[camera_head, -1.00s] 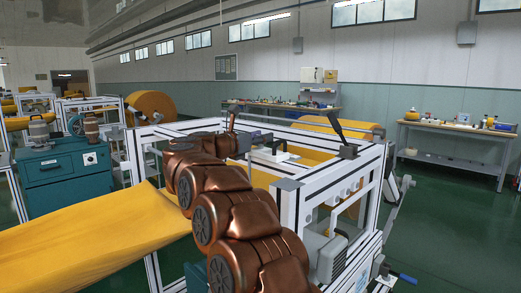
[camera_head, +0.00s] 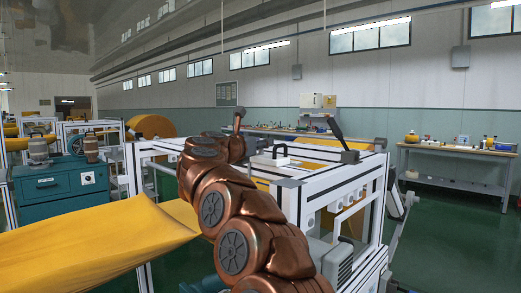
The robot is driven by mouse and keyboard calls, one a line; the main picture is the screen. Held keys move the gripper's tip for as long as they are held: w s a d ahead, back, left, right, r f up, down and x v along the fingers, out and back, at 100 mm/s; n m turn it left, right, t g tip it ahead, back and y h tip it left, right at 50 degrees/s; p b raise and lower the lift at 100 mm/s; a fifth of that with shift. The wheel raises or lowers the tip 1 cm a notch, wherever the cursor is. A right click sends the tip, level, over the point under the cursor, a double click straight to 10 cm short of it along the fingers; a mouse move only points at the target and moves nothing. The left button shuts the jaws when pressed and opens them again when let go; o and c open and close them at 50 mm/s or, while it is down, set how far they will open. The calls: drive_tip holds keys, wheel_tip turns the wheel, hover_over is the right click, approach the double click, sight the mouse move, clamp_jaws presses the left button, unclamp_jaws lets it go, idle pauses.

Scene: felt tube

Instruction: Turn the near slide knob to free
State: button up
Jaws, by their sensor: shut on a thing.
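My copper-coloured arm (camera_head: 235,210) reaches up from the bottom middle to the white-framed machine (camera_head: 335,189). Its wrist (camera_head: 205,148) is over the left part of the frame's top. The fingers of my gripper are hidden behind the wrist, so I cannot see what they touch. I cannot make out the near slide knob; the arm covers that part of the frame. A white block with a handle (camera_head: 270,161) sits on the frame top just right of the wrist. A dark lever (camera_head: 335,130) stands tilted at the frame's right side.
Yellow felt (camera_head: 100,240) spreads at the lower left. A teal cabinet (camera_head: 60,187) stands at the left. A workbench (camera_head: 455,155) with small items is at the right. Green floor is open between the machine and that bench.

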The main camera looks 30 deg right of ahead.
drive_tip(key=shift+f+n+t+y+b, duration=0.15)
drive_tip(key=shift+n+t+y+b, duration=0.2)
drive_tip(key=shift+t+b, duration=0.25)
drive_tip(key=shift+n+t+y+b, duration=0.55)
drive_tip(key=shift+n+t, duration=0.2)
drive_tip(key=shift+t, duration=0.15)
drive_tip(key=shift+r+n+t+y, duration=0.2)
drive_tip(key=shift+n+t+y, duration=0.7)
drive_tip(key=shift+t, duration=0.2)
drive_tip(key=shift+n+t+y, duration=0.3)
drive_tip(key=shift+y, duration=0.1)
drive_tip(key=o, duration=1.2)
drive_tip(key=shift+c, duration=0.2)
